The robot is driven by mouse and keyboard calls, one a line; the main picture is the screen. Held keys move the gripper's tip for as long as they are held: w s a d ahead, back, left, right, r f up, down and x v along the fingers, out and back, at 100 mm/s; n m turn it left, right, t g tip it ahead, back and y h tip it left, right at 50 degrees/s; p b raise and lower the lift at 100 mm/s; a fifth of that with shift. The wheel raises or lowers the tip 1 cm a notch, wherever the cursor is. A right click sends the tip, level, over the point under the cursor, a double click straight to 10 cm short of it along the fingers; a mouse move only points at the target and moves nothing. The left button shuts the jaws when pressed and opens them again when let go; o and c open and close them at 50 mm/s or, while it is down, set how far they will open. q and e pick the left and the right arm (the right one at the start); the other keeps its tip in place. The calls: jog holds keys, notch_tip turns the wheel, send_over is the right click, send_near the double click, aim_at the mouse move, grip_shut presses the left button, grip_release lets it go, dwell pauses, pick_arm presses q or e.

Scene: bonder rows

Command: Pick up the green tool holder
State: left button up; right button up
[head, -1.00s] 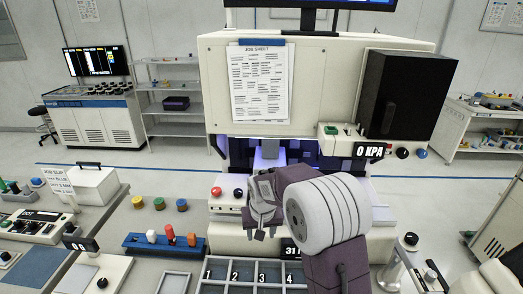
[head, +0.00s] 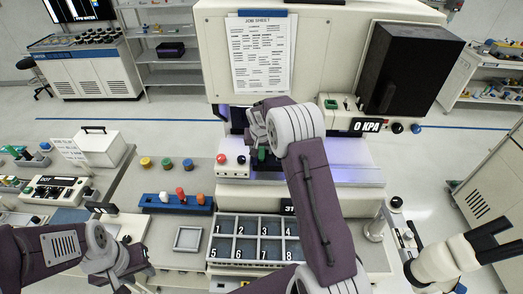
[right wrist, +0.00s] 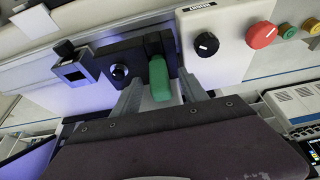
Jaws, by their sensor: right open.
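The green tool holder (right wrist: 160,80) is upright in the black fixture of the bonder in the right wrist view. A small part of the green tool holder (head: 262,154) also shows in the head view, below the right gripper. My right gripper (head: 258,140) is at the machine's opening. In the right wrist view its two fingers (right wrist: 158,95) are open, one on each side of the green holder; contact is not clear. My left gripper (head: 128,268) is low at the left of the head view, away from the holder, and its jaw opening is unclear.
A numbered tray (head: 258,216), a blue rack with pegs (head: 172,202) and a small grey square tray (head: 188,238) lie in front. A microscope-like white device (head: 445,262) is at right.

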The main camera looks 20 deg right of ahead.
jog(key=shift+x, duration=0.9)
jog(key=shift+f, duration=0.25)
grip_shut()
pick_arm(q)
jog(key=shift+r, duration=0.75)
pick_arm(e)
jog(key=shift+r, duration=0.1)
